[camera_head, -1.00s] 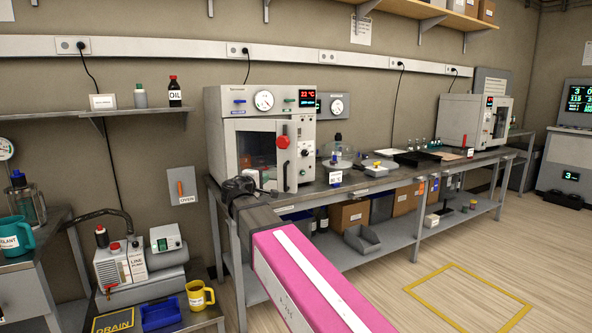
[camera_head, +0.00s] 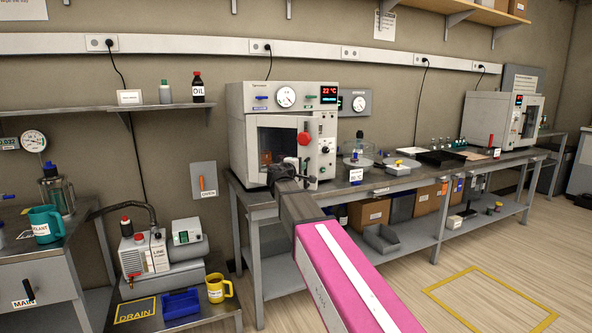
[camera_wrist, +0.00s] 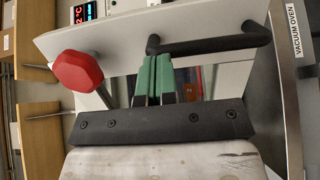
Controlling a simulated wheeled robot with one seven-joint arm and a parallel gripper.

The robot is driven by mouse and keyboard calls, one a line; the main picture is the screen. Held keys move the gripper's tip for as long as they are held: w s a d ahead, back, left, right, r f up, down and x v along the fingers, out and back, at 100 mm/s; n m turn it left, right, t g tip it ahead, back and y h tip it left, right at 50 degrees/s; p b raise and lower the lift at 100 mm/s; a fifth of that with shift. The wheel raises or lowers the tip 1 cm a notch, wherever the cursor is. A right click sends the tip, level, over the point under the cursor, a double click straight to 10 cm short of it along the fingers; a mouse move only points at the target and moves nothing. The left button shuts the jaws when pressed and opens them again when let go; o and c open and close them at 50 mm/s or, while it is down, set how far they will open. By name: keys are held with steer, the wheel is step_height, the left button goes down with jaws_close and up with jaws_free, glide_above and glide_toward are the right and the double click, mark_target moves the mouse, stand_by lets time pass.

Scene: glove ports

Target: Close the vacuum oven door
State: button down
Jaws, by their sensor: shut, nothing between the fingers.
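The vacuum oven (camera_head: 240,135) is the grey box at the near end of the long bench. Its door (camera_wrist: 220,30) has a dark window (camera_head: 277,142), a red knob (camera_head: 304,138) and a black bar handle (camera_wrist: 215,44). The door appears to stand slightly ajar; the exact gap is hard to tell. My gripper (camera_head: 288,170) is in front of the lower door and hides part of it. In the wrist view its green-padded fingers (camera_wrist: 153,75) are together and empty, close to one end of the handle. Whether they touch it is unclear.
The bench (camera_head: 262,209) carries a glass dome (camera_head: 358,163) and small items right of the oven. A second, similar oven (camera_head: 484,120) stands at the far end. A pump (camera_head: 145,255) and yellow mug (camera_head: 218,288) are on the low table at left. The floor at right is clear.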

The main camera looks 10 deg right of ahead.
steer(key=shift+w+d, duration=0.25)
steer(key=shift+w, duration=0.05)
steer(key=shift+w, duration=0.1)
